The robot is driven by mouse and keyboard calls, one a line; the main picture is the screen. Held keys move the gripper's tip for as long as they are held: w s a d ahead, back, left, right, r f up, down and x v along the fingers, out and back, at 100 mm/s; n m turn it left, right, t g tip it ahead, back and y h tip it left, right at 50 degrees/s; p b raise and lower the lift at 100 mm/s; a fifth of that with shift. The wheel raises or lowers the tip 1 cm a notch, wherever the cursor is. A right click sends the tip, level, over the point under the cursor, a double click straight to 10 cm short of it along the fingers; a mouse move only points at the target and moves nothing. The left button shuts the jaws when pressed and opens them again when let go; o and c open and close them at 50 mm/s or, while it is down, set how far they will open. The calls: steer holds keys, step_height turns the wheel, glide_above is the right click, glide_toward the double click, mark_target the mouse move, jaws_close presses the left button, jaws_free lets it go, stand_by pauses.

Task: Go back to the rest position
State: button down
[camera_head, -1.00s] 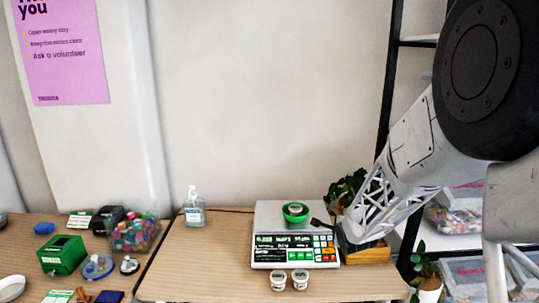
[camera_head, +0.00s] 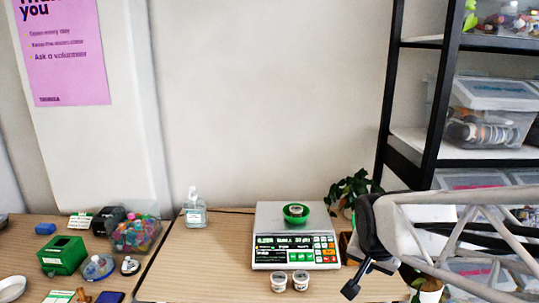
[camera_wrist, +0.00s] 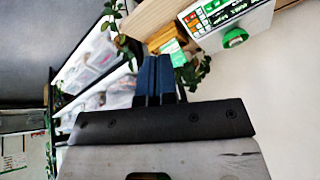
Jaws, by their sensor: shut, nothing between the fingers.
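My gripper (camera_head: 352,290) is at the lower right in the head view, right of the scale and near the table's right end. In the wrist view its two dark blue fingers (camera_wrist: 158,78) are together with nothing between them. The scale (camera_head: 293,247) has a lit green display and stands on the table. A green bowl (camera_head: 296,219) sits on its pan with a small white-and-dark container (camera_head: 296,210) in it. The green bowl also shows at the top right of the wrist view (camera_wrist: 235,38). My gripper is apart from all of these.
Two small jars (camera_head: 289,281) stand before the scale. A sanitizer bottle (camera_head: 194,212) stands at the back left. A black shelf (camera_head: 441,100) with clear bins (camera_head: 490,110) and a plant (camera_head: 347,190) are at right.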

steer(key=s+a+r+n+g, duration=0.1)
steer(key=s+n, duration=0.4)
steer(key=s, duration=0.9)
steer(key=shift+s+a+r+n+g+y, duration=0.2)
steer(key=shift+a+n+g+y, duration=0.25)
steer(key=shift+g, duration=0.35)
stand_by(1.1)
